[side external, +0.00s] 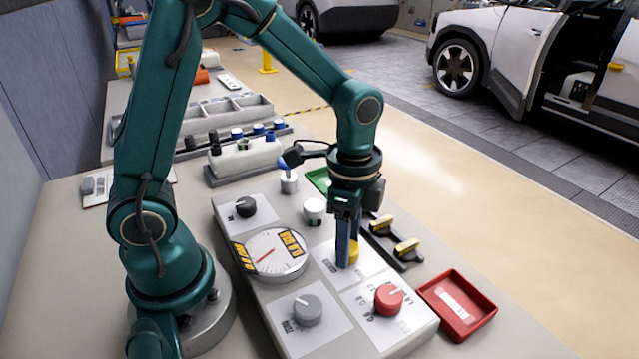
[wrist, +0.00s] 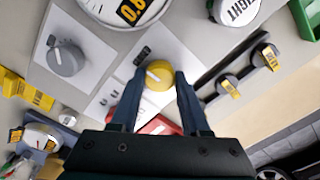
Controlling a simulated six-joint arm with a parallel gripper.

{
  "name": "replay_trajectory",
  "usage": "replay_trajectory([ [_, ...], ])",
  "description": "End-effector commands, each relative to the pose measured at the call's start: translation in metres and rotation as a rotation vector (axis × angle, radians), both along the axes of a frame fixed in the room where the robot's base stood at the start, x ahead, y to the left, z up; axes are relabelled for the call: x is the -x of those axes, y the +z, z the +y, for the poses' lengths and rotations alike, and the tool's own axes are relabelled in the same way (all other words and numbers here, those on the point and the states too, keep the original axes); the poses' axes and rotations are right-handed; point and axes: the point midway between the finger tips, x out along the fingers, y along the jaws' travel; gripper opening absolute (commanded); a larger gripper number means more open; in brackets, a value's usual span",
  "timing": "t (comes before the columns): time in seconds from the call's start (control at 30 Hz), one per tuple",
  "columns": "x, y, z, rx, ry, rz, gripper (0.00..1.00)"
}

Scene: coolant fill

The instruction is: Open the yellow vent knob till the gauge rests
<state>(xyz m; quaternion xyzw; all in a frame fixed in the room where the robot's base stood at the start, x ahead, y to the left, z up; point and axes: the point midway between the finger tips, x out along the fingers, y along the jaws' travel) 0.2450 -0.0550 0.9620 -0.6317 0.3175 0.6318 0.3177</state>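The yellow vent knob (side external: 353,252) stands on a white plate on the grey panel. In the wrist view the knob (wrist: 159,75) shows a pale pointer line on its top. My gripper (side external: 347,262) points straight down over it, one finger on each side; the near finger partly hides it. In the wrist view my gripper's fingertips (wrist: 161,76) flank the knob closely, and I cannot tell whether both touch it. The round gauge (side external: 276,254) left of the knob has a red needle pointing to the lower left. Only part of the gauge (wrist: 101,12) shows in the wrist view.
A red knob (side external: 389,299) and a grey knob (side external: 307,309) sit nearby on the panel. A black knob (side external: 245,207) is behind the gauge. A red tray (side external: 486,318) lies at the right.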

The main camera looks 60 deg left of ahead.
Motion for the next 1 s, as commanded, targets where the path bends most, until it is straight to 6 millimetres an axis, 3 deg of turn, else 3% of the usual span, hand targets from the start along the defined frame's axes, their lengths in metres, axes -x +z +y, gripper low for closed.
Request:
replay_trajectory([
  [0.03,0.0001,0.0002,-0.0001,0.0,0.0,0.0,0.15],
  [0.07,0.0,0.0002,-0.0001,0.0,0.0,0.0,0.04],
  [0.1,0.0,0.0003,-0.0001,0.0,0.0,0.0,0.0],
  [0.53,0.0,0.0006,-0.0001,0.0,0.094,0.0,0.0],
  [1.0,0.0,0.001,-0.0002,0.001,0.499,-0.001,0.0],
])
